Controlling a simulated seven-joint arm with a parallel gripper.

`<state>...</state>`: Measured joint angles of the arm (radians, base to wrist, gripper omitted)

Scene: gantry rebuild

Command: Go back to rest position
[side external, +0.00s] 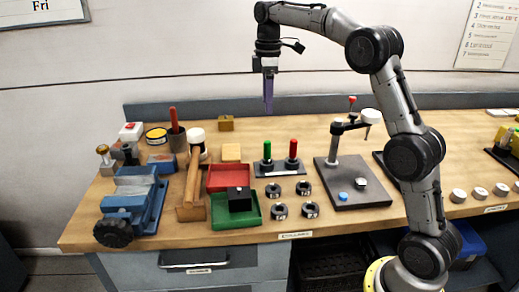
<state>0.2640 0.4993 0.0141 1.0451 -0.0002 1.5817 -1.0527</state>
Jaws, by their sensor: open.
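My gripper (268,92) hangs from my raised arm above the back of the workbench, pointing down. Its purple fingers are well clear of the wooden top and touch nothing. From this side the fingers overlap, so the gap between them does not show. Nothing is visible in its grasp. My arm arches from its base at the lower right up to the top of the picture.
Below are a red tray (212,186), a green tray (251,221) with a black block (239,204), a stand with green and red pegs (279,172), and several dark rings. A blue vise (135,195) and mallet (189,187) stand left. A grey stand plate (373,193) lies right.

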